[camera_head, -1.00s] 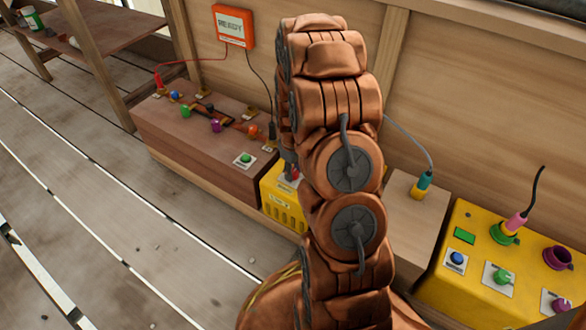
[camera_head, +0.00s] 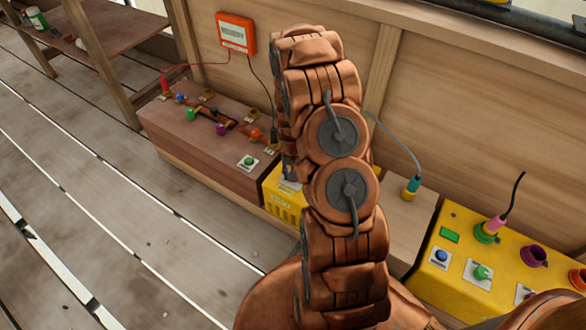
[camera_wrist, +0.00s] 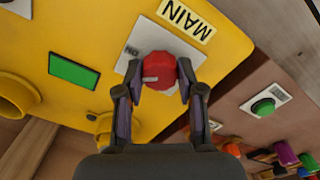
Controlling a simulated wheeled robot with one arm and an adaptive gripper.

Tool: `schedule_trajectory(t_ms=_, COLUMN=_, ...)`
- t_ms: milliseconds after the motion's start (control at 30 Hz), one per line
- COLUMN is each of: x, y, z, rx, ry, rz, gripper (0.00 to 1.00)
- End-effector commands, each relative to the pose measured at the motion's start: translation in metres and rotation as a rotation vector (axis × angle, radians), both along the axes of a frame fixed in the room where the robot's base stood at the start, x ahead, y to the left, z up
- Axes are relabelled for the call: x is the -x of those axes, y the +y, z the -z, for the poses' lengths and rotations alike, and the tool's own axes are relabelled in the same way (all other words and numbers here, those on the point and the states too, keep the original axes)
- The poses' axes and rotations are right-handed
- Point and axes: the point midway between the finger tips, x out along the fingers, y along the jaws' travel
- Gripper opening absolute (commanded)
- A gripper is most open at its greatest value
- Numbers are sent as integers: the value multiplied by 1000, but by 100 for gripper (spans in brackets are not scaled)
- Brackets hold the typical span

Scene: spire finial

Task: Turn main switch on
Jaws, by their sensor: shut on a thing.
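The main switch is a red knob (camera_wrist: 158,72) on a white plate (camera_wrist: 138,48) marked "ON", beside a "MAIN" label (camera_wrist: 187,20), in the wrist view. It sits on a yellow box (camera_wrist: 100,30), whose side also shows in the head view (camera_head: 285,208). My gripper (camera_wrist: 160,84) is shut on the red knob, one finger on each side. In the head view my arm hides the knob and my gripper is mostly hidden behind it.
A brown box (camera_head: 185,140) with coloured plugs and a green button (camera_head: 248,161) stands to the left. A larger yellow panel (camera_head: 455,270) with buttons and sockets is at the right. An orange-framed "READY" display (camera_head: 236,33) hangs on the wall.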

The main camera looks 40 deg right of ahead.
Motion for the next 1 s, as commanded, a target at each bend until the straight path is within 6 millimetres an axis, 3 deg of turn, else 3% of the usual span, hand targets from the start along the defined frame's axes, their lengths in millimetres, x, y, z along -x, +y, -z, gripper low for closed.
schedule_trajectory(t_ms=500, x=1, y=0, z=-2, rx=1, ry=2, rz=433, gripper=3)
schedule_trajectory(t_ms=1000, x=2, y=0, z=1, rx=-1, ry=3, rz=603, gripper=3)
